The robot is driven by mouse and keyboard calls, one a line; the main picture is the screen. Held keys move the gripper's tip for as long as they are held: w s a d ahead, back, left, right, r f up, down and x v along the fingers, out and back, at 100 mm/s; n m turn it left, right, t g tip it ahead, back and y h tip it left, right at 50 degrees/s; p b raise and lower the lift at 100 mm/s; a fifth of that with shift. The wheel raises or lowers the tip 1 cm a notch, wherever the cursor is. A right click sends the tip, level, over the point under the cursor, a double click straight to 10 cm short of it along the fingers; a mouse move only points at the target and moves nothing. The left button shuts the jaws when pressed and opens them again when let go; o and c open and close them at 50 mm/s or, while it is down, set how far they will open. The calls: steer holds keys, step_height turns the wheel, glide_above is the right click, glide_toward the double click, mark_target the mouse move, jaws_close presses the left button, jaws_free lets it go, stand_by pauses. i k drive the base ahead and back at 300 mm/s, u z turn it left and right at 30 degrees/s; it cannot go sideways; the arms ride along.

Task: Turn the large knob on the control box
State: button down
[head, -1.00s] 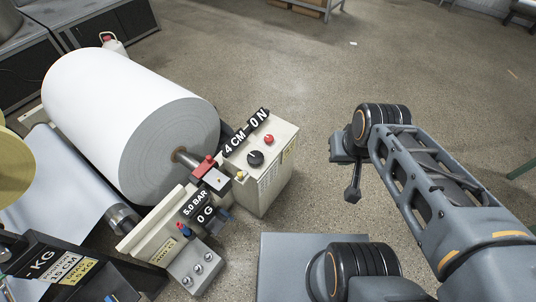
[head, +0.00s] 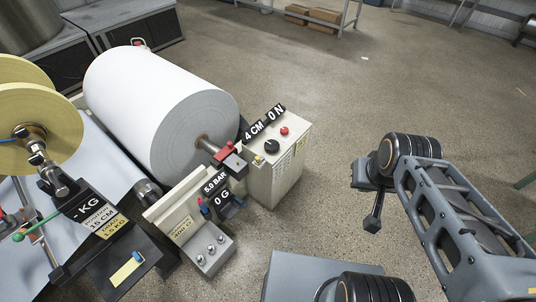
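The control box (head: 286,177) is a cream box standing right of the big paper roll in the head view. On its top is a large black knob (head: 272,146), with a red button (head: 284,131) behind it and a small yellow button (head: 259,160) in front. My gripper (head: 373,216) hangs to the right of the box, apart from it, and points down. It is small and dark here, and I cannot tell whether its fingers are open or shut. Nothing visible is held in it.
A large white paper roll (head: 150,105) on a shaft stands left of the box. A bracket with levers (head: 205,245) and black readout labels stands in front. Yellow discs (head: 40,125) are at far left. The floor (head: 330,110) behind and right of the box is clear.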

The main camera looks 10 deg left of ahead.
mark_target(271, 146)
steer(key=u, duration=0.7)
steer(key=i, duration=1)
steer(key=z, duration=0.05)
